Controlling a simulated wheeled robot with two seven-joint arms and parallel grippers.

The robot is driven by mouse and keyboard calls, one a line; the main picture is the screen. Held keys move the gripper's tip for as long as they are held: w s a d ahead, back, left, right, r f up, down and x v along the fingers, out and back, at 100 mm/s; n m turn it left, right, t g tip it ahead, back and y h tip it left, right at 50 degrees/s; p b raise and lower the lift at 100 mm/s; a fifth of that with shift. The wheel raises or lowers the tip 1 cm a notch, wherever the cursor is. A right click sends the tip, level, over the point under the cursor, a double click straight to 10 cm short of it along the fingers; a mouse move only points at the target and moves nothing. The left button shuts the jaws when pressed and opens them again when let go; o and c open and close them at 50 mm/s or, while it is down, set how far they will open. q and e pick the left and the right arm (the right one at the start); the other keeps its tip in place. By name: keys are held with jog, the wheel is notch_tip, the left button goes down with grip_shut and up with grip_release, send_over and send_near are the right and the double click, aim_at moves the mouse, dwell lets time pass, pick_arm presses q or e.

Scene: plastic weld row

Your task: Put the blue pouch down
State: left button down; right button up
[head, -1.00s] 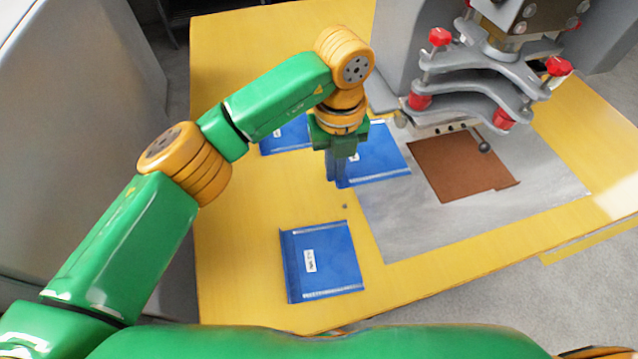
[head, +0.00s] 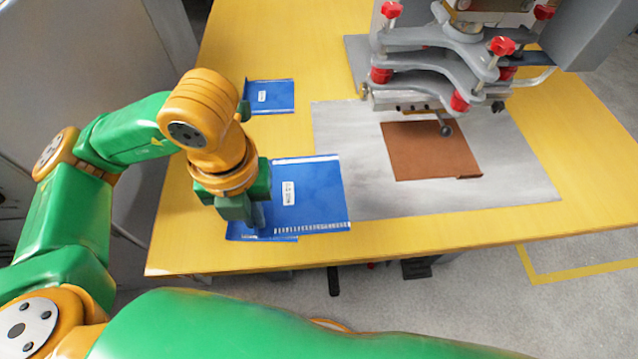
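My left gripper (head: 257,216) points down and is shut on the left edge of a blue pouch (head: 318,190) with a white label. The pouch lies roughly flat and overlaps a second blue pouch (head: 262,237), which shows only as a strip at the front left, near the table's front edge. I cannot tell whether the two pouches touch. My gripper hides part of the held pouch's left side. My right gripper is not in view.
Another blue pouch (head: 270,97) lies farther back on the yellow table (head: 440,232). A grey sheet (head: 350,150) with a brown pad (head: 428,150) lies to the right, under the grey press with red knobs (head: 450,60). The table's front right is clear.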

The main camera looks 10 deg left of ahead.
aim_at(281, 182)
pick_arm(q)
jog(key=w+f, duration=0.1)
jog(key=w, duration=0.1)
jog(key=w+d+f, duration=0.1)
jog(key=w, duration=0.2)
jog(key=w+f, duration=0.2)
jog(key=w, duration=0.1)
jog(key=shift+w+d, duration=0.2)
jog(key=shift+d, duration=0.15)
jog(key=w+f, duration=0.2)
jog(key=f, duration=0.1)
jog(key=w+f, duration=0.2)
jog(key=shift+d, duration=0.4)
jog(key=f, duration=0.3)
jog(key=shift+w+f+p, duration=0.25)
jog(key=shift+p, duration=0.05)
jog(key=shift+f, duration=0.1)
jog(key=shift+f+b, duration=0.55)
jog(key=shift+b, duration=0.05)
jog(key=c, duration=1)
grip_release()
jog(key=shift+r, duration=0.1)
jog(key=shift+c, duration=0.2)
jog(key=shift+r, duration=0.1)
